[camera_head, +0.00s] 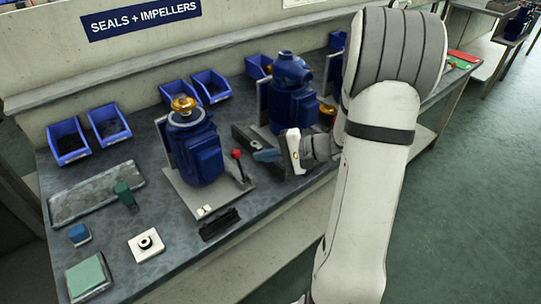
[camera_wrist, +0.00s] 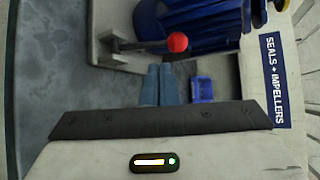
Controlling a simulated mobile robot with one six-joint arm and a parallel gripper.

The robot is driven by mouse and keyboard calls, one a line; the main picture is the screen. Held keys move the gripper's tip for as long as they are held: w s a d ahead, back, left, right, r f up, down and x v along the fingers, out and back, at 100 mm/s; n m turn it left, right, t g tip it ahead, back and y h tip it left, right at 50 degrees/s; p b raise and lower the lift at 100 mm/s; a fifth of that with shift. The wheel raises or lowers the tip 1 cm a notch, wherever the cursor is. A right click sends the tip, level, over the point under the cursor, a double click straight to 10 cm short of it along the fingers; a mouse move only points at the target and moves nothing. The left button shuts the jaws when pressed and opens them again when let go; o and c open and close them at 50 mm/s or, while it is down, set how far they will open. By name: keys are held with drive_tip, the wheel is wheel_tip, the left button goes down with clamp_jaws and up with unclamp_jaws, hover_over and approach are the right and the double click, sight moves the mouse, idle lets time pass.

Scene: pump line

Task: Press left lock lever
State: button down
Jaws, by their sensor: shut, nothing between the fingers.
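A lock lever with a red ball knob (camera_head: 237,154) stands on the base plate at the right side of the left blue pump (camera_head: 194,148). In the wrist view the red knob (camera_wrist: 177,42) is just beyond my fingertips, with its dark rod running left to a bracket. My gripper (camera_head: 256,156) has blue-grey fingers, shut together and empty, pointing left toward the lever. In the wrist view my gripper (camera_wrist: 159,68) shows a small gap to the knob. I see no contact with the lever.
A second blue pump (camera_head: 291,95) stands behind my gripper. A black slotted block (camera_head: 220,224) lies at the bench's front edge. Blue bins (camera_head: 68,140) line the back. A grey tray (camera_head: 97,193), a green cylinder (camera_head: 124,194) and a white block (camera_head: 146,245) are at left.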

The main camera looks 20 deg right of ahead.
drive_tip(key=shift+x, duration=2.8)
drive_tip(key=shift+s+d+f+b, duration=0.15)
drive_tip(key=shift+s+b, duration=0.15)
drive_tip(key=shift+b, duration=0.6)
drive_tip(key=shift+s+d+b, duration=0.15)
drive_tip(key=shift+s+b, duration=0.2)
drive_tip(key=shift+b, duration=0.75)
drive_tip(key=shift+s+f+b, duration=0.15)
drive_tip(key=shift+s+b, duration=0.05)
drive_tip(key=shift+b, duration=0.65)
drive_tip(key=b, duration=0.2)
drive_tip(key=n+t+y+b, duration=0.1)
drive_tip(key=b, duration=0.1)
drive_tip(key=shift+s+d+f, duration=0.15)
drive_tip(key=shift+s+d, duration=0.05)
drive_tip(key=shift+s, duration=0.2)
drive_tip(key=s+n+t+y+b, duration=0.1)
drive_tip(key=b, duration=0.2)
drive_tip(key=shift+d+b, duration=0.15)
drive_tip(key=shift+b, duration=0.25)
drive_tip(key=shift+s+d+r+b, duration=0.1)
drive_tip(key=shift+s+r+b, duration=0.3)
drive_tip(key=shift+b, duration=0.3)
drive_tip(key=shift+f, duration=0.1)
drive_tip(key=shift+s+f, duration=0.15)
drive_tip(key=shift+s, duration=0.1)
